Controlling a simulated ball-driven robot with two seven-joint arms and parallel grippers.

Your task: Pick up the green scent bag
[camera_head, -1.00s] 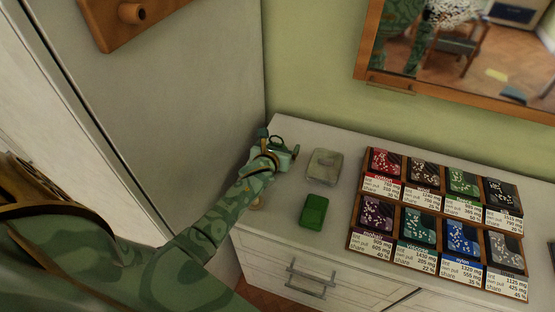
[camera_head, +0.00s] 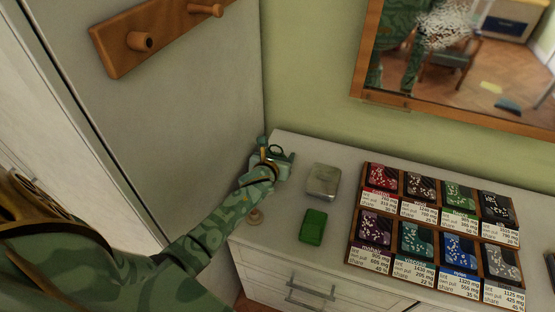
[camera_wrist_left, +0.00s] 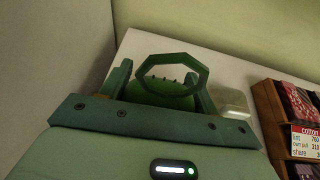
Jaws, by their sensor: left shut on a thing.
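The green scent bag (camera_wrist_left: 160,92) is a rounded dark green body with a gathered top and a stiff hexagonal green ring, seen in the left wrist view. My left gripper (camera_wrist_left: 158,100) is shut on it, one finger at each side, with the ring standing clear above. In the head view the left gripper (camera_head: 270,164) is at the dresser's back left corner, and the dark ring shows beside it. The bag's lower part is hidden, so I cannot tell whether it touches the dresser top. My right gripper is out of view.
A pale tin-like box (camera_head: 323,182) and a green block (camera_head: 313,227) lie right of the gripper on the dresser (camera_head: 283,226). A rack (camera_head: 351,229) of labelled packets stands further right. A wooden peg board (camera_head: 115,50) is on the tall grey panel; a mirror hangs upper right.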

